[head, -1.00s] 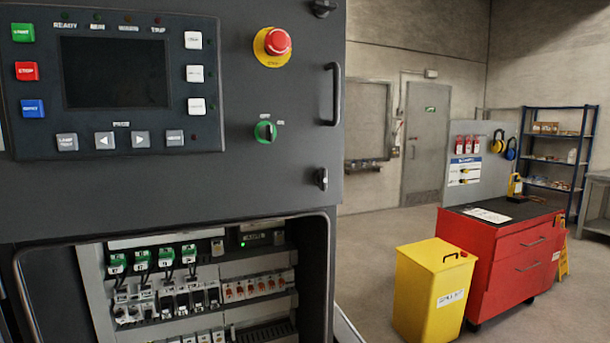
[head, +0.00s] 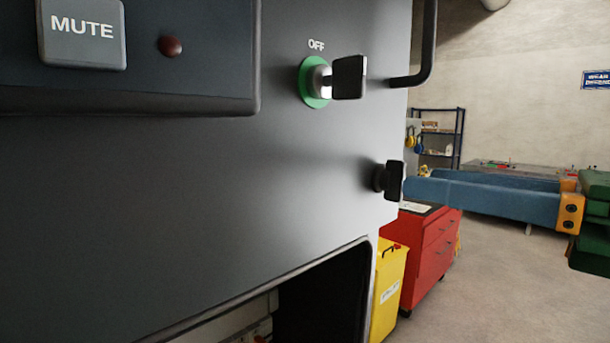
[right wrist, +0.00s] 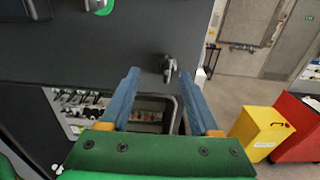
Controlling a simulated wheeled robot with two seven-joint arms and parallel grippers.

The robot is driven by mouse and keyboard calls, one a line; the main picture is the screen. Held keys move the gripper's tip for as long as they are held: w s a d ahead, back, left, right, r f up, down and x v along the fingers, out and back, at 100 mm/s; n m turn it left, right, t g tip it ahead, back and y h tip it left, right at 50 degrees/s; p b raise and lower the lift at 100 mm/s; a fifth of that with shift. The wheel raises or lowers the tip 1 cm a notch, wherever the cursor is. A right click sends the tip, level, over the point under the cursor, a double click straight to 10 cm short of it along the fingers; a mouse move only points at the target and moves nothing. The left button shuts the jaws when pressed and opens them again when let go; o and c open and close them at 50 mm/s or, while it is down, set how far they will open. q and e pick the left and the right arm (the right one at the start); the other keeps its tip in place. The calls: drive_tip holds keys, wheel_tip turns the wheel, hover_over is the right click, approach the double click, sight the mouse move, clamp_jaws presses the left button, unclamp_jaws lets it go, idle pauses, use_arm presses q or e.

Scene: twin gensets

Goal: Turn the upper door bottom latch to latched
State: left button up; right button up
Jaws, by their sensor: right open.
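The upper door bottom latch (head: 388,179) is a small dark turn handle near the lower right edge of the grey upper door (head: 280,170). Its tab looks roughly upright in the head view. In the right wrist view the latch (right wrist: 168,68) appears between my fingertips, its tab hanging down. My right gripper (head: 420,184) has blue fingers, orange knuckles and a green body, and comes in from the right in the head view. It is open and empty, fingertips close to the latch; contact cannot be told. The fingers (right wrist: 161,74) stand wide apart in the wrist view. My left gripper is not in view.
A green-ringed switch (head: 318,80) marked OFF and a bar handle (head: 425,50) project from the door above the latch. Below is an open compartment (right wrist: 130,108) with wiring. A yellow bin (head: 388,290) and red cabinet (head: 430,255) stand beyond the panel.

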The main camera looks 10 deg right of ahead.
sight(404, 173)
drive_tip(key=shift+w+d+r+p, duration=0.15)
drive_tip(key=shift+w+r+p, duration=0.05)
drive_tip(key=shift+w+p, duration=0.3)
drive_tip(key=shift+w+d+r+p, duration=0.15)
drive_tip(key=shift+w+p, duration=0.2)
drive_tip(key=shift+p, duration=0.2)
drive_tip(key=x, duration=0.3)
drive_tip(key=shift+w+a+f+p, duration=0.1)
drive_tip(key=shift+a+f+p, duration=0.05)
drive_tip(key=shift+a+p, duration=0.15)
drive_tip(key=shift+w+a, duration=0.1)
drive_tip(key=shift+a, duration=0.05)
drive_tip(key=shift+s+d, duration=0.25)
drive_tip(key=shift+d, duration=0.1)
drive_tip(key=c, duration=0.7)
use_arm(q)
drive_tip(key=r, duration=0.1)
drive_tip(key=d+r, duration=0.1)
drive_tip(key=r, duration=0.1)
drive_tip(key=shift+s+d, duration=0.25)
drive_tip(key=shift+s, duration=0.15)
use_arm(e)
clamp_jaws()
